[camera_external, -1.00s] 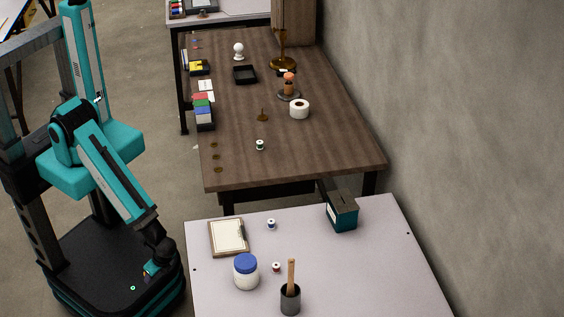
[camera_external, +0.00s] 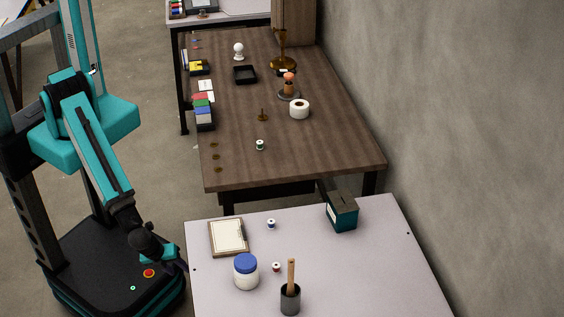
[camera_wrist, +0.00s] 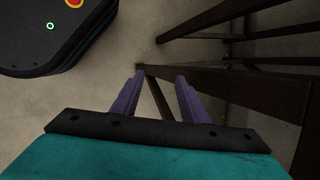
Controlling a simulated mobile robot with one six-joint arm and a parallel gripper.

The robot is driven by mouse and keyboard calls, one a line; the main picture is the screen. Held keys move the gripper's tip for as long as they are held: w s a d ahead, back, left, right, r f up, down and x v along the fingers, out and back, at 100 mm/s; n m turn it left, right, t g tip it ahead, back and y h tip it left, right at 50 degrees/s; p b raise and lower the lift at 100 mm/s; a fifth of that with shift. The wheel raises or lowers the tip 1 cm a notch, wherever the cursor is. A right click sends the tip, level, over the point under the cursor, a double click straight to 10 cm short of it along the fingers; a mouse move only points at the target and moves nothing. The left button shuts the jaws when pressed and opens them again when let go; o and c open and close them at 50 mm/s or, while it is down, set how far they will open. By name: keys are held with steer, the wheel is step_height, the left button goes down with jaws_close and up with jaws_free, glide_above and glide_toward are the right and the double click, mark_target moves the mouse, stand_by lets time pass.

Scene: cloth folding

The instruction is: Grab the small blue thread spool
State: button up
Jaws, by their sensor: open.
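My gripper (camera_external: 181,267) is left of the white table's left edge, well apart from the spool. In the wrist view my gripper (camera_wrist: 157,85) shows two purple fingers spread apart with nothing between them. The spool is not in the wrist view.
A green spool (camera_external: 260,145) is on the brown table (camera_external: 320,150). Dark table legs (camera_wrist: 230,85) show below.

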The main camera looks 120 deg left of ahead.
steer(key=w+d+r+m+t+h+p, duration=0.1)
steer(key=w+d+r+m+t+p, duration=0.3)
steer(key=w+d+r+m+p, duration=0.5)
steer(key=w+d+r+m+t+h+p, duration=0.15)
steer(key=w+d+r+m+t, duration=0.35)
steer(key=r, duration=0.9)
steer(key=a+r+y+p, duration=0.1)
steer(key=a+y, duration=0.1)
steer(key=a, duration=0.6)
steer(key=a+r+m+y, duration=0.1)
steer(key=a+y, duration=0.1)
steer(key=a, duration=0.5)
steer(key=w+a+r+m+y+p, duration=0.1)
steer(key=a+y, duration=0.1)
steer(key=a, duration=0.6)
steer(key=shift+a+r+y+p, duration=0.1)
steer(key=shift+a+y+p, duration=0.2)
steer(key=shift+y+p, duration=0.05)
steer(key=shift+a+r+m, duration=0.1)
steer(key=shift+a+m, duration=0.2)
steer(key=shift+a, duration=0.05)
